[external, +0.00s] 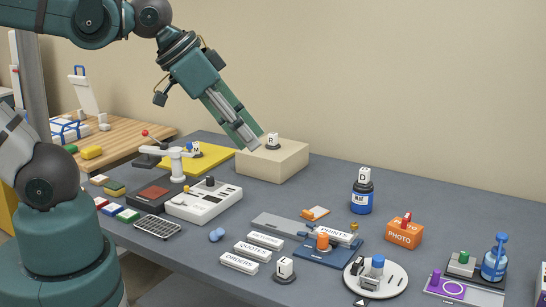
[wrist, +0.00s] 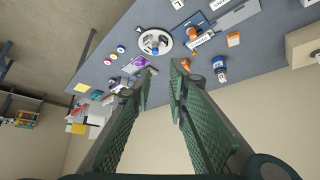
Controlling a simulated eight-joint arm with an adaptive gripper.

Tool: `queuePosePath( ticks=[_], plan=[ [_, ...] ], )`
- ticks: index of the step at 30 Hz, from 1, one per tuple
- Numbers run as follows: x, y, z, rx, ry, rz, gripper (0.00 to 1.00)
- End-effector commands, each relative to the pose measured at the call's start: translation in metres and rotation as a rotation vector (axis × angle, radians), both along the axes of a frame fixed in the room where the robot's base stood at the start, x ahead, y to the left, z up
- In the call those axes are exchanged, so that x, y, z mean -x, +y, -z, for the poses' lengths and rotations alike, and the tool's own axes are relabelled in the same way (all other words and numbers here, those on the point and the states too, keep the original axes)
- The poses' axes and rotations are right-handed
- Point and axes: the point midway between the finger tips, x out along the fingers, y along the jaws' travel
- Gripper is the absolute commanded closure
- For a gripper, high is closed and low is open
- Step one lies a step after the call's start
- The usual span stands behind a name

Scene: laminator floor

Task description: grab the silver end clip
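My gripper (external: 250,140) is high over the back of the table, close to a beige box with a block marked R. In the wrist view my gripper (wrist: 163,72) has its two green fingers apart, with nothing between them. I cannot pick out the silver end clip with certainty. A small grey, clip-like piece (external: 370,284) lies on the white round plate (external: 394,290) at the front right, beside a blue-topped piece (external: 377,265). The round plate also shows in the wrist view (wrist: 146,42), beyond the fingertips, where its small pieces are hard to make out.
The beige box (external: 290,163) stands near my fingertips. A blue bottle (external: 362,192), an orange photo box (external: 404,232), a blue tray (external: 320,256) and white label blocks (external: 252,252) stand around the table. A white machine (external: 205,205) is at left. Clear grey table lies at the back right.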

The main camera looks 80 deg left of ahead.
Motion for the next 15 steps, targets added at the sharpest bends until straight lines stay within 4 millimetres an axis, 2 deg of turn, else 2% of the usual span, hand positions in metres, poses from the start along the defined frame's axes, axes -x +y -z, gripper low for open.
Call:
queuePosePath(
  ticks=[8, 15],
  plan=[
    [-0.002, 0.000, 0.000, -0.003, 0.005, 0.005, 0.83],
    [-0.016, -0.002, 0.003, -0.023, 0.034, 0.037, 0.83]
  ],
)
